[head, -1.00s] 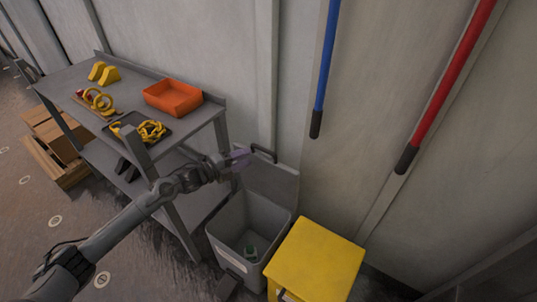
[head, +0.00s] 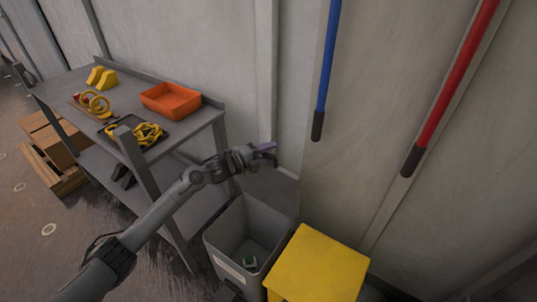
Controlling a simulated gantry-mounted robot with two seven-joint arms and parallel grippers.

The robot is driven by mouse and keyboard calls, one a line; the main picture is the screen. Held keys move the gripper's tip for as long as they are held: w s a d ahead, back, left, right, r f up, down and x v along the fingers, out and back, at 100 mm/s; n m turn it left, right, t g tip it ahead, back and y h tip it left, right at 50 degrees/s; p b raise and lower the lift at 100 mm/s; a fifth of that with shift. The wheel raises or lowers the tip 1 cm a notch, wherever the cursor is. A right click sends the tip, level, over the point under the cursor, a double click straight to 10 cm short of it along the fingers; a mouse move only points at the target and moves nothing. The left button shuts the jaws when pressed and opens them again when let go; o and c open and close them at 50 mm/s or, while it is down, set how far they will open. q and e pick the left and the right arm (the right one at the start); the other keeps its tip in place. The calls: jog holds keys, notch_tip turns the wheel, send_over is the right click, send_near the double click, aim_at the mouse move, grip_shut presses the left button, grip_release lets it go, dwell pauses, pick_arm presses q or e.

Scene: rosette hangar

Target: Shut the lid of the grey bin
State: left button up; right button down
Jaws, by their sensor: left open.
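The grey bin (head: 228,264) stands on the floor against the wall, its mouth open. Its lid (head: 284,188) is up behind the mouth, leaning towards the wall, and my left gripper covers its upper part. My right gripper is out of view.
A yellow-lidded bin (head: 318,265) stands close against the grey bin's right side. A grey workbench (head: 62,88) with an orange tray (head: 170,100) and yellow chain (head: 148,133) is on the left. Blue (head: 328,60) and red (head: 455,85) poles are on the wall.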

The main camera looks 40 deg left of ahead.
pick_arm(q)
grip_shut()
dwell(0.3)
